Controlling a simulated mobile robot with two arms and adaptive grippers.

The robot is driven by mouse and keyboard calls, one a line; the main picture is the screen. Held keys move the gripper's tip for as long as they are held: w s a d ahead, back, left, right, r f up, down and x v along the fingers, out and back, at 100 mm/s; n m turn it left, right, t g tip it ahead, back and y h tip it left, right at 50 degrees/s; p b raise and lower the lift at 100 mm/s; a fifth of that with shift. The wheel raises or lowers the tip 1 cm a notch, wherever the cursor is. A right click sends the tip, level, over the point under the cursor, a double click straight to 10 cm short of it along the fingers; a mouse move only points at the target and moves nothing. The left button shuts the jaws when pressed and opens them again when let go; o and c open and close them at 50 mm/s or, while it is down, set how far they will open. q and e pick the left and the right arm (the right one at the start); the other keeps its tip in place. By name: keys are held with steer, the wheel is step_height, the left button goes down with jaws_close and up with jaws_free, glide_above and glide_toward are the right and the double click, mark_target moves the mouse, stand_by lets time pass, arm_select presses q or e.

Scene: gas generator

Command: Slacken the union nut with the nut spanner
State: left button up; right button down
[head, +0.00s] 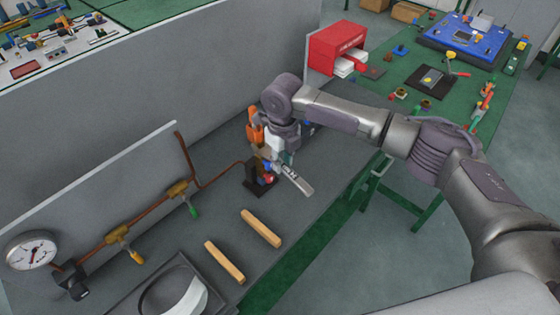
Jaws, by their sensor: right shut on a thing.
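My right gripper (277,157) points down over the workbench, by the end of the copper pipe. It is shut on the nut spanner (297,181), whose grey metal end sticks out to the lower right. The pipe fitting (266,179) sits at a small black bracket (251,184) just below the gripper. The union nut is too small and too covered by gripper and spanner to make out clearly. I cannot tell whether the spanner is seated on it. My left gripper is not in view.
Two wooden bars (224,262) lie on the grey bench. A grey panel stands behind. A red box (337,45) and a green table (388,135) are beyond my right arm.

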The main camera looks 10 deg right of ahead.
steer(key=shift+w+d+n, duration=0.4)
steer(key=shift+d+n, duration=0.35)
steer(key=shift+n, duration=0.25)
steer(key=shift+m, duration=0.4)
steer(key=shift+s+d+p, duration=0.65)
steer(key=shift+s+d, duration=0.2)
steer(key=shift+s, duration=0.25)
steer(key=shift+s+d+p, duration=0.6)
steer(key=shift+s+d, duration=0.2)
steer(key=shift+s, duration=0.3)
